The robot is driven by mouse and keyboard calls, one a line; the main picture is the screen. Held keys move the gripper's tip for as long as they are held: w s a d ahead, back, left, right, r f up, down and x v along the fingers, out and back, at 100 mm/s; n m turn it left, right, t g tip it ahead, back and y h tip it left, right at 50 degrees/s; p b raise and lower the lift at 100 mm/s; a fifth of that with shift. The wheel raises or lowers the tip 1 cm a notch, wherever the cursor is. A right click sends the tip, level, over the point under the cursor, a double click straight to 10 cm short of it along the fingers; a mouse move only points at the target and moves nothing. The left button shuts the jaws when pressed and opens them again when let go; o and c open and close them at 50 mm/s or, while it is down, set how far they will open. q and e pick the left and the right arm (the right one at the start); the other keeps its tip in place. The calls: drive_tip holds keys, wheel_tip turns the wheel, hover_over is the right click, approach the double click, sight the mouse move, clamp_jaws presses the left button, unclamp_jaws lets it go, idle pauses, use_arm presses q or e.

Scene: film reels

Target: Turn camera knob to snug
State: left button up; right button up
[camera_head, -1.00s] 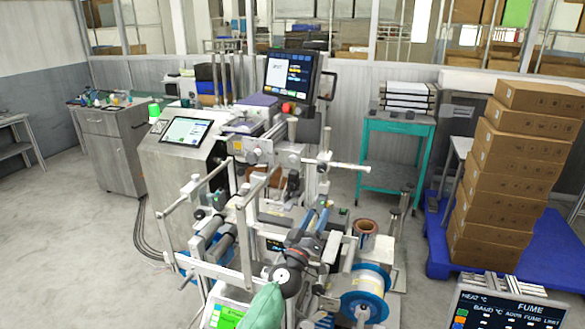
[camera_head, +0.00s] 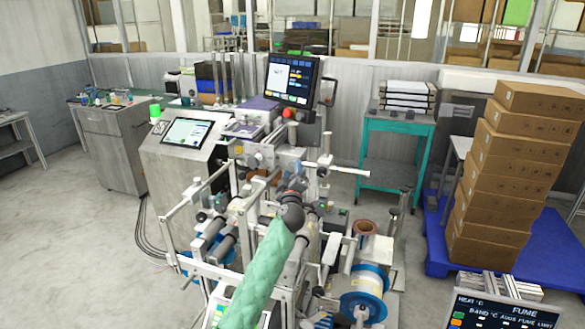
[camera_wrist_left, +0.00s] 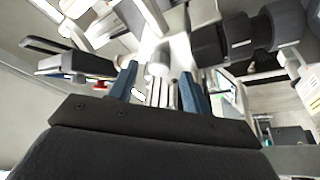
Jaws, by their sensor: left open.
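My left arm in its green sleeve reaches up from the bottom of the head view, with my left gripper (camera_head: 297,170) at the front of the labelling machine (camera_head: 262,153), near its upper crossbar. In the left wrist view the two blue-grey fingers of the left gripper (camera_wrist_left: 160,72) stand apart. A pale grey, rounded knob-like part (camera_wrist_left: 158,63) shows between and beyond the fingertips; I cannot tell for sure that it is the camera knob, or whether the fingers touch it. The gripper hides part of the machine behind it in the head view. My right gripper is not in view.
A touchscreen (camera_head: 187,131) and a monitor (camera_head: 290,77) stand on the machine. Metal bars and rollers surround the arm. A blue-flanged reel (camera_head: 366,284) is at lower right. A teal cart (camera_head: 392,150) and stacked boxes (camera_head: 505,165) stand to the right.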

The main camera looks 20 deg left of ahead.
use_arm(q)
drive_tip(key=shift+w+a+r, duration=0.15)
drive_tip(key=shift+w+r, duration=0.05)
drive_tip(key=shift+w, duration=0.5)
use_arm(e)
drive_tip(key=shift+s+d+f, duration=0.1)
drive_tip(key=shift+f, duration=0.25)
use_arm(q)
drive_tip(key=shift+c, duration=0.4)
drive_tip(key=c, duration=0.9)
drive_tip(key=shift+p, duration=0.3)
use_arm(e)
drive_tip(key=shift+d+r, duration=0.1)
